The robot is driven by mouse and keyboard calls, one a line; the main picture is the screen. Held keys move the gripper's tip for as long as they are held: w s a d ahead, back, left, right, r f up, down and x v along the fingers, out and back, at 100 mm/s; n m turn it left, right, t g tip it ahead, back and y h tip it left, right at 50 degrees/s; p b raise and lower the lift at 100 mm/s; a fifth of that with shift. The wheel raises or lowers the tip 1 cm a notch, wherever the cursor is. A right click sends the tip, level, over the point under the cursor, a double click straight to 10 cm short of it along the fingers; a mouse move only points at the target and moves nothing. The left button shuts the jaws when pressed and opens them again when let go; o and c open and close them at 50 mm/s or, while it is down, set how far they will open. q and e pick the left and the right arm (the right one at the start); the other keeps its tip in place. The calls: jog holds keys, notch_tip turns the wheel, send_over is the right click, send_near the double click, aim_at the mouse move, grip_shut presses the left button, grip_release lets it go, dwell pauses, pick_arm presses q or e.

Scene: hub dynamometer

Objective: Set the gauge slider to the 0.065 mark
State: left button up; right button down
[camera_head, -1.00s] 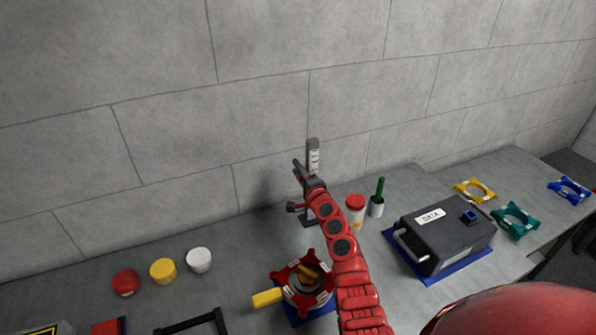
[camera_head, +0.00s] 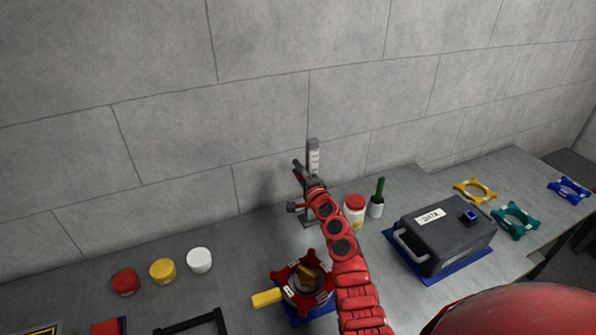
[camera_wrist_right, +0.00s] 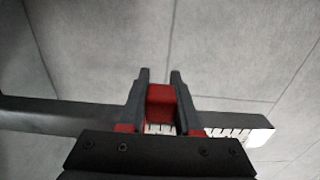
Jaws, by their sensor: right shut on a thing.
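The gauge (camera_head: 313,150) is a dark upright post with a white marked scale, standing at the back of the bench near the wall. In the right wrist view its scale (camera_wrist_right: 228,133) runs across the picture, and the marks are too small to read. The red slider (camera_wrist_right: 160,104) sits on the post between the fingers of my right gripper (camera_wrist_right: 159,82), which is shut on it. In the head view my right gripper (camera_head: 303,178) covers the slider and the middle of the post. My left gripper is not in view.
A red hub with a yellow handle (camera_head: 267,298) stands in front of the gauge. A red-capped jar (camera_head: 355,208) and a cup with a green tool (camera_head: 377,205) stand close right of my arm. A grey DATA box (camera_head: 445,235) is farther right. Three round caps (camera_head: 163,270) lie left.

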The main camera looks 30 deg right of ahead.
dwell(0.3)
notch_tip(320, 180, up, 7)
jog(key=p, duration=0.5)
jog(key=shift+f+p, duration=0.2)
jog(key=shift+p, duration=0.15)
jog(key=c, duration=0.6)
grip_release()
